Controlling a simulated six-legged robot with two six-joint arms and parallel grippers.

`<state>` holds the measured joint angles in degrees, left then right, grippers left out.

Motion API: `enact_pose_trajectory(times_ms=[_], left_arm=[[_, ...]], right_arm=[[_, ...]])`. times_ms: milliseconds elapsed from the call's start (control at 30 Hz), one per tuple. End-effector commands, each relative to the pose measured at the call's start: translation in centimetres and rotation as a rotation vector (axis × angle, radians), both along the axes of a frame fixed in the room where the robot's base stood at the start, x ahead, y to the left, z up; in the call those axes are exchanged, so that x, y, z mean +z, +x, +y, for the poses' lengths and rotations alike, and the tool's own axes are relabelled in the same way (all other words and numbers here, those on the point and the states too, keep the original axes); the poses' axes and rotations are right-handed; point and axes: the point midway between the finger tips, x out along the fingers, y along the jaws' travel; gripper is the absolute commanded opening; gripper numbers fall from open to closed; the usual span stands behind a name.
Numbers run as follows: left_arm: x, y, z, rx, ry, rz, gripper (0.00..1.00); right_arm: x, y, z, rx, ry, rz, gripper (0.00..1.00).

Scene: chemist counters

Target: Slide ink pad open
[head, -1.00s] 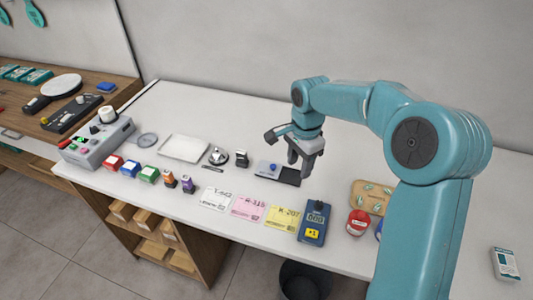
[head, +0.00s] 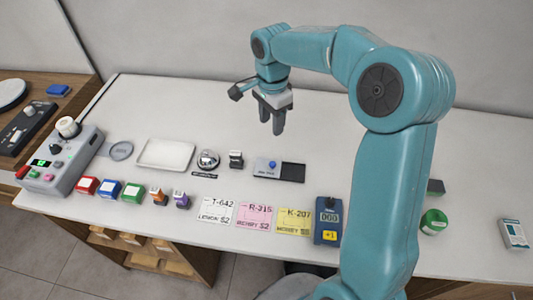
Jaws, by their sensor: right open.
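The ink pad (head: 267,166) lies flat on the white counter, toward its back middle. Its grey lid with a blue knob (head: 272,165) sits to the left, and the dark pad (head: 292,172) shows uncovered on the right. My right gripper (head: 271,124) hangs above and behind the ink pad with its fingers pointing down. It is open, empty and apart from the lid. My left gripper is not in view.
A small stamp (head: 236,159), a bell (head: 208,160) and a white tray (head: 165,155) stand left of the ink pad. Price cards (head: 255,215) and a blue counter device (head: 328,222) lie in front. A green-lidded jar (head: 433,222) stands right. The counter behind is clear.

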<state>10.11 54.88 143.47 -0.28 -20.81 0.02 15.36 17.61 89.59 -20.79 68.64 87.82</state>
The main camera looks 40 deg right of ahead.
Motion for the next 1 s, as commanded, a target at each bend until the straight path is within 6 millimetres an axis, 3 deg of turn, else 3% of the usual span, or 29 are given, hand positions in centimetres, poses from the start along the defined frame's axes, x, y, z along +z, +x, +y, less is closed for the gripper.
enact_pose_trajectory(times_ms=[167,700,1000], left_arm=[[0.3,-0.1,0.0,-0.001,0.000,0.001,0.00],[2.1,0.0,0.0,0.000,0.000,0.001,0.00],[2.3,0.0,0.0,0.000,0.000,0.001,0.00]], right_arm=[[-2.2,-0.7,-0.1,-0.002,0.001,0.005,0.47],[-14.0,-0.8,-0.1,-0.001,0.002,0.003,0.47],[-16.1,-0.4,-0.2,-0.002,0.001,-0.001,0.47]])
